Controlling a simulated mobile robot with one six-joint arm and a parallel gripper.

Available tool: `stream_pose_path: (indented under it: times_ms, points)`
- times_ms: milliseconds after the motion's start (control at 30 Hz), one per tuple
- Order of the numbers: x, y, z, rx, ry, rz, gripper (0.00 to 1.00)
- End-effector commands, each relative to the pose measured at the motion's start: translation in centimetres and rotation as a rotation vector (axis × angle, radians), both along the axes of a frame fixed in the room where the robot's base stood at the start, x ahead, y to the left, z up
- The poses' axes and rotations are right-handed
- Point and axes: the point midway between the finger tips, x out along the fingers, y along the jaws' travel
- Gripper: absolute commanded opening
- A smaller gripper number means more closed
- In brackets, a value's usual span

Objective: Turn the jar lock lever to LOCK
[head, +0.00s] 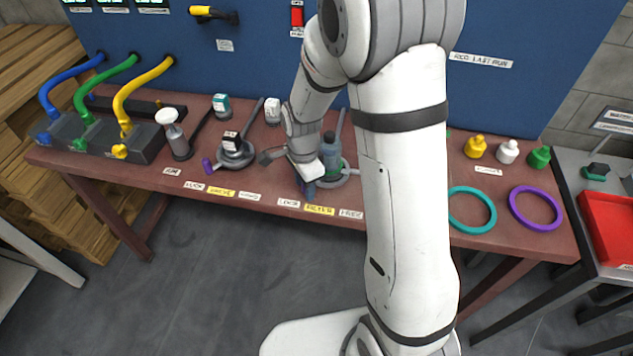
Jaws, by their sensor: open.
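Two round grey lock fixtures stand on the reddish bench. The left fixture (232,159) holds a dark, white-labelled container (231,141), and its lever has a purple end (207,165) pointing left. The other fixture (349,172) holds a dark teal container (331,160) and is partly hidden behind my arm. A dark purple lever end (307,188) shows below my gripper (306,176). My gripper is open and points down at this lever end; whether they touch is unclear. Both fixtures have a LOCK label in front, at left (194,186) and at right (288,203).
A blue panel (260,70) rises behind. My arm hides the bench's middle right.

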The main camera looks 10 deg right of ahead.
Motion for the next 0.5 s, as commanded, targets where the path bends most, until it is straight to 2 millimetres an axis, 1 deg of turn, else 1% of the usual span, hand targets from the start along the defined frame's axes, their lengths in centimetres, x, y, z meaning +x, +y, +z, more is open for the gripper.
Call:
stream_pose_path:
  times_ms: [133, 233, 500]
  points:
    - [0.1, 0.0, 0.2, 0.001, -0.002, 0.0, 0.41]
    - [0.1, 0.0, 1.0, 0.0, -0.004, 0.0, 0.41]
    - [-0.1, 0.0, 5.6, 0.001, -0.005, 0.0, 0.41]
